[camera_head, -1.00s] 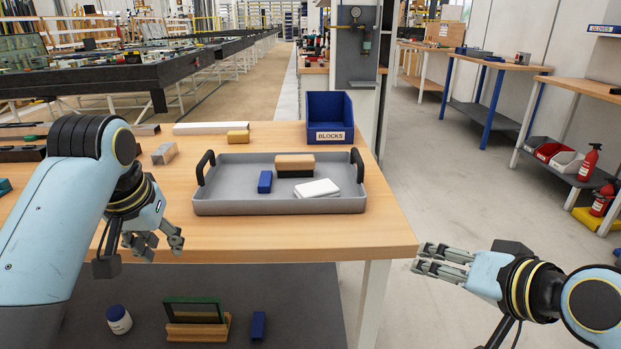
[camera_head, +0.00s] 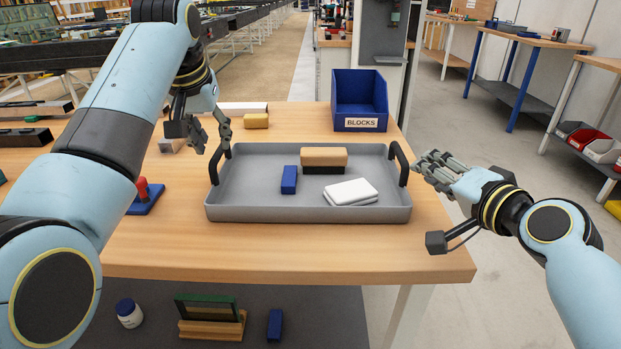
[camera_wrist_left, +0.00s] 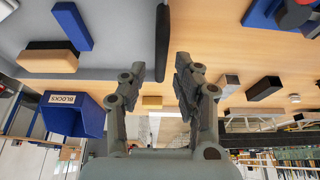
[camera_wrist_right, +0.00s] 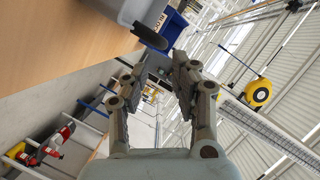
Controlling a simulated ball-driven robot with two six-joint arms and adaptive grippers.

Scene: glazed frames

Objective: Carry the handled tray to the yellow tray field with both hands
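The grey handled tray (camera_head: 240,207) lies flat on the wooden table. It has a black left handle (camera_head: 214,164) and a black right handle (camera_head: 402,165). A blue block (camera_head: 289,180), a tan-and-black block (camera_head: 324,158) and a white flat piece (camera_head: 351,192) lie in it. My left gripper (camera_head: 213,134) is open and empty just above the left handle; the handle shows between its fingers in the left wrist view (camera_wrist_left: 162,42). My right gripper (camera_head: 430,168) is open and empty just right of the right handle (camera_wrist_right: 150,37). No yellow tray field is recognisable.
A blue bin labelled BLOCKS (camera_head: 360,103) stands behind the tray. A yellow block (camera_head: 256,121) and a red-and-blue item (camera_head: 146,196) are on the table (camera_head: 300,255). Its front strip is clear.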

